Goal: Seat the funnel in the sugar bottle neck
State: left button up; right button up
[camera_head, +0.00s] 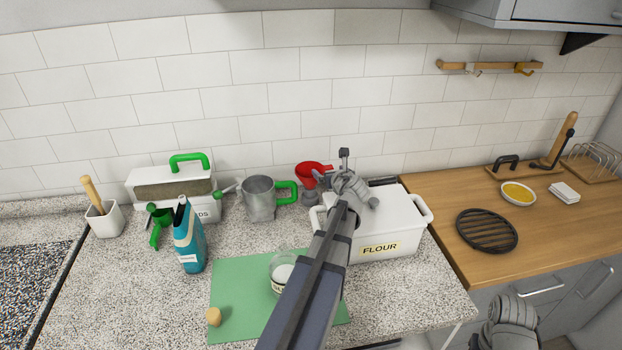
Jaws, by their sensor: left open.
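The red funnel (309,170) stands upright near the wall, behind the left end of the flour box; the gripper hides part of its right side and lower part. A clear glass bottle with white contents (284,268) stands on the green mat; my left arm covers its right side and most of its label, so its name cannot be read. My left gripper (335,172) is open, just right of the funnel, and holds nothing that I can see. Part of my right arm's end (510,316) shows at the bottom right; its fingers are not clear.
A white FLOUR box (400,222) stands right of my left arm. A metal can with green handle (260,198), a blue bottle (188,238) and a lidded box (145,188) stand left. A cork (214,316) lies on the green mat (235,280). A black trivet (487,230) lies right.

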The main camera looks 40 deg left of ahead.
aim_at(325, 168)
pick_arm(q)
jog(key=b+x, duration=0.1)
jog(key=x, duration=0.4)
jog(key=shift+s+a+b, duration=0.1)
jog(key=shift+b, duration=0.3)
jog(key=shift+c, duration=0.6)
jog(key=shift+s+r, duration=0.1)
jog(key=c, duration=1.3)
